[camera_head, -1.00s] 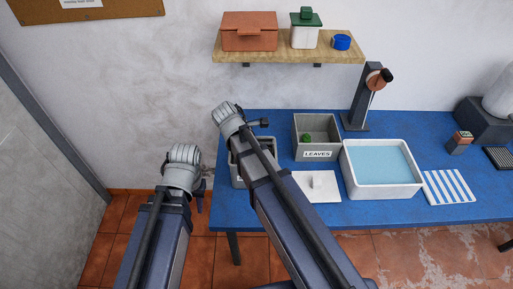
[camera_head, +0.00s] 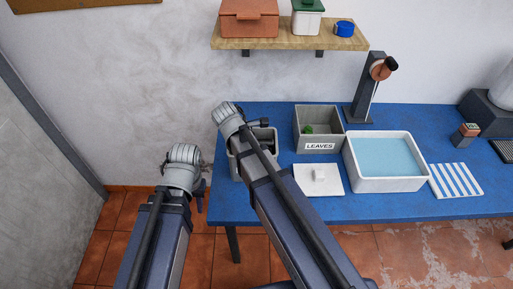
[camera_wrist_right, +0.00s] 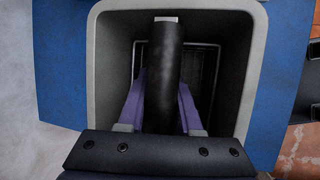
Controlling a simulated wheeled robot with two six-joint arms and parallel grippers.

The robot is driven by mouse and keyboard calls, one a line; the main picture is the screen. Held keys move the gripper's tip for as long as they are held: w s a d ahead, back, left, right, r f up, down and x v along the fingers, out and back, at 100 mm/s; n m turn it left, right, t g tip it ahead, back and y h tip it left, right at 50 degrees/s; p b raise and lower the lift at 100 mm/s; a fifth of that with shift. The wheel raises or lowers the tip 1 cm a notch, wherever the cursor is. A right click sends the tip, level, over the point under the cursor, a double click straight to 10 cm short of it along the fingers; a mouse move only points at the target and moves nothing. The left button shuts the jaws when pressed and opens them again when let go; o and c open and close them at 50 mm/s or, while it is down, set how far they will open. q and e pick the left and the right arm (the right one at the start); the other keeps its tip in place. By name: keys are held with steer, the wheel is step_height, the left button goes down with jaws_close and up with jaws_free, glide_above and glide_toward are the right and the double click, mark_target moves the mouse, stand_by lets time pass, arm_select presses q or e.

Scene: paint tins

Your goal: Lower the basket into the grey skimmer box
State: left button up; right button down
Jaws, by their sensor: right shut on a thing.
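The grey skimmer box (camera_head: 272,136) stands at the left end of the blue table, partly hidden behind my right arm. My right gripper (camera_wrist_right: 162,105) points down into the box opening, and its purple fingers sit on either side of a dark upright bar, which looks like the basket's handle. The dark mesh basket (camera_wrist_right: 205,72) shows below, within the outline of the box walls. How deep it sits I cannot tell. In the head view the right fingers are hidden. My left gripper (camera_head: 201,191) hangs left of the table, apart from everything; its jaw opening is unclear.
A grey bin labelled LEAVES (camera_head: 320,146) stands right of the box. A white lid (camera_head: 303,188) with a knob lies in front of it. A white tub of water (camera_head: 385,187), a striped cloth (camera_head: 456,181) and a dark stand (camera_head: 358,105) are further right. A shelf (camera_head: 270,43) hangs above.

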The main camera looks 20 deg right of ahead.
steer(key=shift+f+b, duration=0.75)
steer(key=c, duration=0.5)
jaws_free()
steer(key=shift+r, duration=0.1)
steer(key=p+v, duration=0.6)
steer(key=v, duration=0.1)
steer(key=shift+d+p, duration=0.1)
steer(key=shift+p, duration=0.2)
steer(key=shift+s+a+r+p, duration=0.1)
steer(key=shift+a+r+p, duration=0.15)
steer(key=shift+r+p, duration=0.1)
